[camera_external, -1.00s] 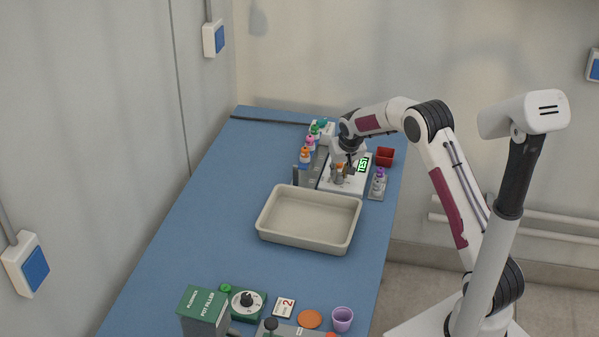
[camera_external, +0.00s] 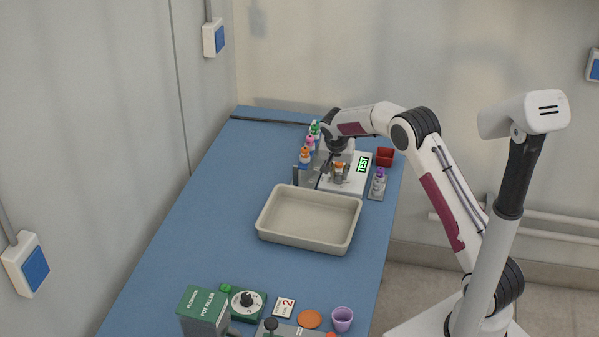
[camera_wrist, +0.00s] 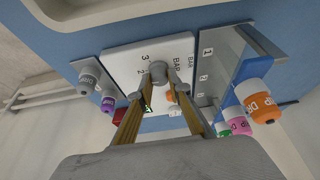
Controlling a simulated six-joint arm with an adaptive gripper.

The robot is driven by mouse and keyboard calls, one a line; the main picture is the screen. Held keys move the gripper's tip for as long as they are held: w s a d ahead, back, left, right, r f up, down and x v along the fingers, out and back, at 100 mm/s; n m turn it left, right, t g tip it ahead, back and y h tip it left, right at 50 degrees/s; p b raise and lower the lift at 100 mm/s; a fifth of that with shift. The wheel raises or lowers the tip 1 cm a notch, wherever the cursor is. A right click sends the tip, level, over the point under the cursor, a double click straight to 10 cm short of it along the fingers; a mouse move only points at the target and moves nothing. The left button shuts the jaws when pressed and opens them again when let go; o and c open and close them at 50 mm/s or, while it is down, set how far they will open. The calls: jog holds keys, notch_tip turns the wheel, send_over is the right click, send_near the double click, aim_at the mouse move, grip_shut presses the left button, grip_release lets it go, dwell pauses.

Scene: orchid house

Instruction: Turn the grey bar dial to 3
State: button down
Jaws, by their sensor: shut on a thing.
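The grey bar dial (camera_wrist: 158,72) sits on a white panel (camera_wrist: 122,55) printed with "BAR" and the numerals 2 and 3. My gripper (camera_wrist: 159,83) is over the panel, its tan fingers shut on the dial in the wrist view. The dial's pointing mark is too unclear to read. In the external view my gripper hangs over the left part of the panel (camera_external: 352,187) and its fingertips are hard to make out.
A grey rack with an orange-capped bottle (camera_external: 305,155) and others stands left of the panel. A purple-capped bottle (camera_external: 379,181) and a red box (camera_external: 385,157) stand right. A beige tray (camera_external: 310,251) is in front. The blue table's (camera_external: 215,200) left side is clear.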

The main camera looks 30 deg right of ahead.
jog(key=shift+m+g+h, duration=0.4)
jog(key=shift+m+g, duration=0.2)
jog(key=shift+m, duration=1.1)
jog(key=shift+f, duration=0.1)
jog(key=c, duration=1.9)
grip_release()
jog(key=shift+n+t+y, duration=0.4)
jog(key=shift+n+t, duration=0.1)
jog(key=shift+n, duration=1.1)
jog(key=shift+d+n+t+y, duration=0.15)
jog(key=shift+n+t+y, duration=0.35)
jog(key=shift+n, duration=1.3)
jog(key=shift+s+n+y, duration=0.1)
jog(key=shift+n+y, duration=0.2)
jog(key=shift+n, duration=0.3)
